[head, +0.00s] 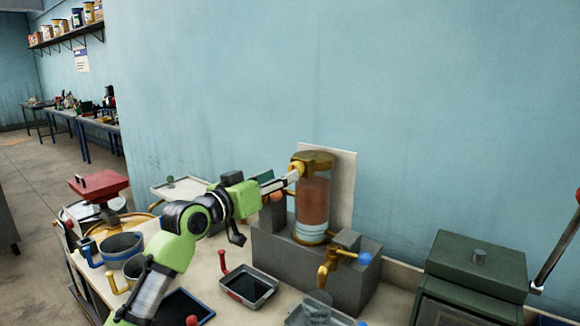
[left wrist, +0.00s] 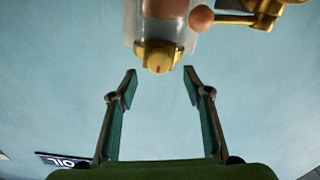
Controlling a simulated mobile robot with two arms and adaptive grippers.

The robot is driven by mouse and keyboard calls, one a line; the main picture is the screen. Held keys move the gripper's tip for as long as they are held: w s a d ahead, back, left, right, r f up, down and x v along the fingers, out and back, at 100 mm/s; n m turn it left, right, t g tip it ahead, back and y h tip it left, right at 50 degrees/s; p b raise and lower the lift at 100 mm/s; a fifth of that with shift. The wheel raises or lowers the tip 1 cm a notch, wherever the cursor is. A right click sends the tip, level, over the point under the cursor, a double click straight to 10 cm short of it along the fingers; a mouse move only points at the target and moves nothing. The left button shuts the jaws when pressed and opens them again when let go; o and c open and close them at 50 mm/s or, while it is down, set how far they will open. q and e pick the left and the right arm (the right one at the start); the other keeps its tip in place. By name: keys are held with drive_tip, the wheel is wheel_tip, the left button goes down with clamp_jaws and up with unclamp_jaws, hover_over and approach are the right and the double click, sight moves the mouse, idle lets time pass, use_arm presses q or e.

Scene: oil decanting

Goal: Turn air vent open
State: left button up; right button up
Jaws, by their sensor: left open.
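The oil decanter (head: 313,205) is an upright clear cylinder of brown liquid with a brass cap on a grey block. The air vent appears to be the small yellow-brass knob at its cap (head: 297,166). The knob also shows in the left wrist view (left wrist: 158,58), with a small red mark. My left gripper (head: 291,177) is at the upper left of the cylinder. In the left wrist view its two fingers (left wrist: 160,76) are open and empty, with the knob roughly centred just beyond the fingertips. Contact is not visible. My right gripper is not in view.
A brass lever with an orange ball (left wrist: 201,18) sits close beside the knob. A brass tap (head: 328,265) with a blue ball is low on the block. A grey tray (head: 248,287) with a red handle lies in front. A green machine (head: 475,265) stands right.

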sight(293, 169)
use_arm(q)
drive_tip(key=x, duration=0.3)
drive_tip(key=shift+w+d+r+p, duration=0.2)
drive_tip(key=shift+w+d+p, duration=0.1)
drive_tip(key=shift+p, duration=0.1)
drive_tip(key=shift+w+d+f, duration=0.15)
drive_tip(key=shift+w+d, duration=0.2)
drive_tip(key=shift+w, duration=0.25)
drive_tip(key=c, duration=1.1)
